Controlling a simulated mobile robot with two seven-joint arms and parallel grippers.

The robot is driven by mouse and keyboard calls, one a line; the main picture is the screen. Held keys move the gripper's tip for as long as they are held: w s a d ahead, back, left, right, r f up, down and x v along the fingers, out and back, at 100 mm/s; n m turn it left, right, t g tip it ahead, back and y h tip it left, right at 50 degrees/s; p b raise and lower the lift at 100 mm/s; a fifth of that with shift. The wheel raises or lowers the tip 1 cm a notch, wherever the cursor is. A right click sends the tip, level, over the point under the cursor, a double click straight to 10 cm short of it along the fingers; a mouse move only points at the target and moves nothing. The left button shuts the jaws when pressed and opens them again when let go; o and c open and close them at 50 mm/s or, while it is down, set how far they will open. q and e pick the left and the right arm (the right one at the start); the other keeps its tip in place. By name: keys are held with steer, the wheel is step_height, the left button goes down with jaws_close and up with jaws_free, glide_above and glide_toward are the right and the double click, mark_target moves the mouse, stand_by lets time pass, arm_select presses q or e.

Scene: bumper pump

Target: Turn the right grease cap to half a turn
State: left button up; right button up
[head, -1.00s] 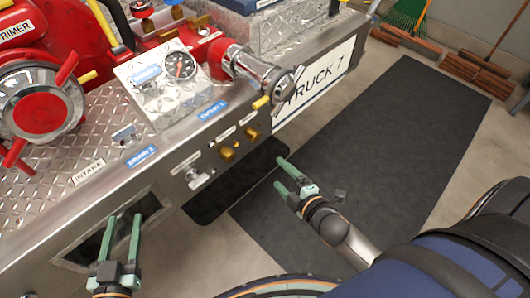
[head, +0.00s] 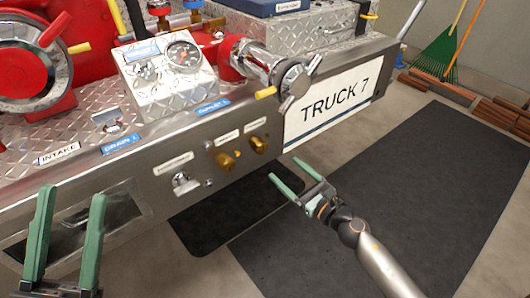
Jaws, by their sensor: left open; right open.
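Two brass grease caps sit side by side on the front face of the metal bumper (head: 130,210), each under a small white label. The right grease cap (head: 259,143) is a small round knob, next to the left grease cap (head: 224,160). My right gripper (head: 286,170) is open and empty, below and to the right of the right cap in the picture, with a gap between them. My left gripper (head: 72,195) is open and empty in front of the bumper's dark recess at the lower left, far from the caps.
A silver fitting (head: 185,182) is left of the caps. A capped outlet (head: 292,77) with a yellow-tipped handle juts out above them. The TRUCK 7 plate (head: 335,103) is to the right. Black mats (head: 420,170) cover the clear floor.

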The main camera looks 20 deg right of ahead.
mark_target(263, 149)
steer(key=x, duration=1.1)
steer(key=shift+b, duration=0.35)
steer(key=shift+c, duration=0.3)
jaws_close()
